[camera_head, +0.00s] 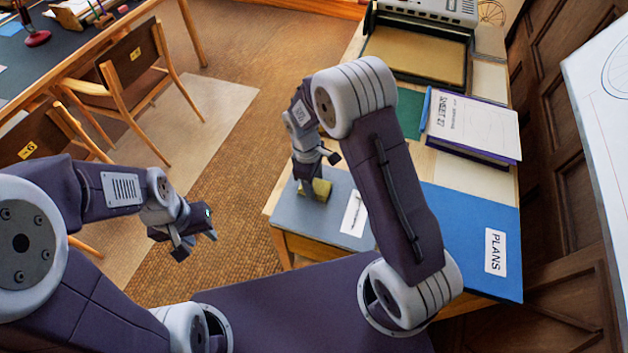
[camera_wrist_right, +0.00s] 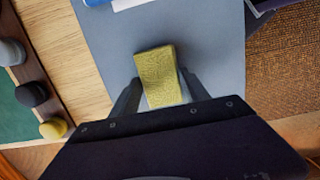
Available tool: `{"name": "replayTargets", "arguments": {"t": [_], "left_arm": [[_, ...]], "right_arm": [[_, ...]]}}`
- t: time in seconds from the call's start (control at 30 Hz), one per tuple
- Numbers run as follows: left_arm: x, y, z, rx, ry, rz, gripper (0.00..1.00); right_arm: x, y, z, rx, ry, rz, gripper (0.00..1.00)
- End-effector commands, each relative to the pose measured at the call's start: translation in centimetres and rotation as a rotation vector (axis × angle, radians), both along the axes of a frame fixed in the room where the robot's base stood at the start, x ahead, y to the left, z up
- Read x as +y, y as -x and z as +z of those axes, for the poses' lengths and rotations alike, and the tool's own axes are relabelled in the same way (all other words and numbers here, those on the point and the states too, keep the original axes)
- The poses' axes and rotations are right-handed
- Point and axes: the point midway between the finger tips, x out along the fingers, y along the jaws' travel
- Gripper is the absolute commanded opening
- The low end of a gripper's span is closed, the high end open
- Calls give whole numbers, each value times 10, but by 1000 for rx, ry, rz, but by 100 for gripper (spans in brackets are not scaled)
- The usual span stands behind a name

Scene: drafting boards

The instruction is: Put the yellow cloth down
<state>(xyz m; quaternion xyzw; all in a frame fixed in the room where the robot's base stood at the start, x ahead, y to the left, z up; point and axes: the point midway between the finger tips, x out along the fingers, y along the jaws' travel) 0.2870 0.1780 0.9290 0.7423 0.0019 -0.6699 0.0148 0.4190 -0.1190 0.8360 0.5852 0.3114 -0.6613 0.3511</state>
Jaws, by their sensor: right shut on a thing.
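The yellow cloth (camera_wrist_right: 158,75) is a small folded block between the fingers of my right gripper (camera_wrist_right: 160,92) in the right wrist view. My right gripper is shut on it. In the head view the cloth (camera_head: 320,188) shows at the tip of my right gripper (camera_head: 316,180), over the grey mat (camera_head: 290,213) on the near left corner of the wooden table. I cannot tell whether the cloth touches the mat. My left gripper (camera_head: 188,242) hangs empty over the floor, left of the table; its fingers look apart.
A white paper (camera_head: 354,214) lies on the mat, right of the cloth. A blue PLANS folder (camera_head: 470,235) and a purple-edged stack with a white sheet (camera_head: 472,125) lie further right. A green mat (camera_head: 408,112) and a machine (camera_head: 425,35) are behind. Chairs (camera_head: 128,72) stand at left.

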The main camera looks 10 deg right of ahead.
Motion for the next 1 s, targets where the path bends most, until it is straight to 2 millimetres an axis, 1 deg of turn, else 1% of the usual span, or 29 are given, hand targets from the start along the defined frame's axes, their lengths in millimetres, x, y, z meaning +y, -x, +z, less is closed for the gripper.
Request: {"name": "replayTargets", "arguments": {"t": [0.27,0.3,0.37,0.4,0.67,0.77,0.8,0.83,1.0], "left_arm": [[0,0,-2,0,0,0,36],[0,0,-2,0,0,0,36],[0,0,-1,0,0,0,36],[0,0,-1,0,0,0,36],[0,0,-2,0,0,0,36],[0,0,-14,0,0,0,36],[0,0,-9,1,0,0,36],[0,0,-7,1,0,0,36],[0,0,-5,0,0,0,36]], "right_arm": [[0,0,-3,0,0,0,21],[0,0,-3,0,0,0,56],[0,0,-3,0,0,0,73],[0,0,-3,0,0,0,76],[0,0,-3,0,0,0,76],[0,0,-9,-1,0,0,76],[1,-1,3,-4,-1,0,76],[2,-3,12,-6,-1,0,76],[8,-1,52,-5,-2,0,76]]}}
